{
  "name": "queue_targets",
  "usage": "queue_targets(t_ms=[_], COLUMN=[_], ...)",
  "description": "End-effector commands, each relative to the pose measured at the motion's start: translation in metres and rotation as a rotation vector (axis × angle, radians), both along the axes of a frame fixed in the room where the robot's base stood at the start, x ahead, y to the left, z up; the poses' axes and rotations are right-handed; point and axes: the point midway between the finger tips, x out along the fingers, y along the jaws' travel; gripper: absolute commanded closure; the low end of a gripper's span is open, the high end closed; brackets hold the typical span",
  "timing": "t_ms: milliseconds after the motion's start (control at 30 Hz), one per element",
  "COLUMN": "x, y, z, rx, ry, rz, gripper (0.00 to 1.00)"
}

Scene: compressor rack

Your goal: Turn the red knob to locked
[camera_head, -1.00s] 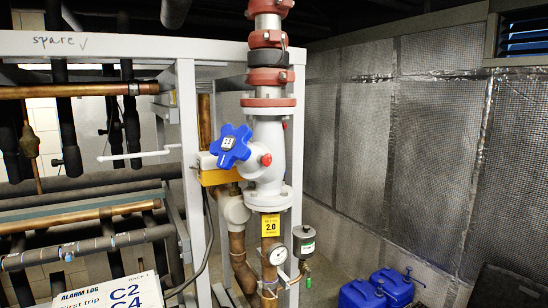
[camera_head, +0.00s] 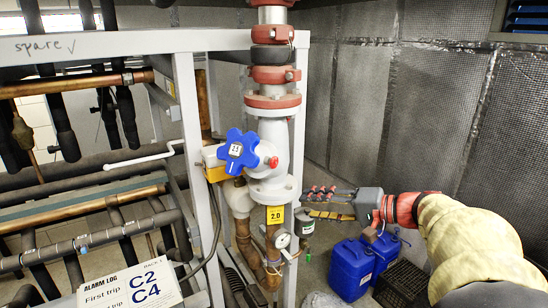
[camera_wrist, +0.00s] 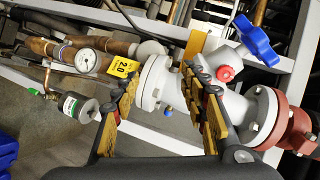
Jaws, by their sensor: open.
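The red knob (camera_head: 273,162) is a small round cap on the side of the white valve body (camera_head: 272,140), right of the blue handwheel (camera_head: 239,151). In the wrist view the red knob (camera_wrist: 226,73) sits just beyond the right finger's tip, with the blue handwheel (camera_wrist: 257,41) above it. My gripper (camera_head: 309,202) is open and empty, right of and below the knob in the head view. In the wrist view my gripper (camera_wrist: 160,72) has its fingers spread in front of the white pipe. No lock marking is readable on the knob.
A pressure gauge (camera_head: 282,239) and a yellow "2.0" tag (camera_head: 275,214) are below the valve. White frame posts (camera_head: 200,180) stand to the left. Blue canisters (camera_head: 351,270) stand on the floor below my arm. The space before the silver wall is open.

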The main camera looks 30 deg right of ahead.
Motion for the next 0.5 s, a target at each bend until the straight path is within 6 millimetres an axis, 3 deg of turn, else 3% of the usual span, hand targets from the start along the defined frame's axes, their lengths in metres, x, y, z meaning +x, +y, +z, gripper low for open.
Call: queue_targets(t_ms=[100,200,367,500], x=[0.016,0.015,0.016,0.028], y=[-0.002,0.002,0.008,0.016], z=[0.060,0.091,0.094,0.094], rx=[-0.040,-0.090,-0.144,-0.148], ry=[-0.241,-0.380,-0.422,-0.422], rz=[0.036,0.062,0.088,0.090], gripper=[0.56,0.56,0.56,0.56])
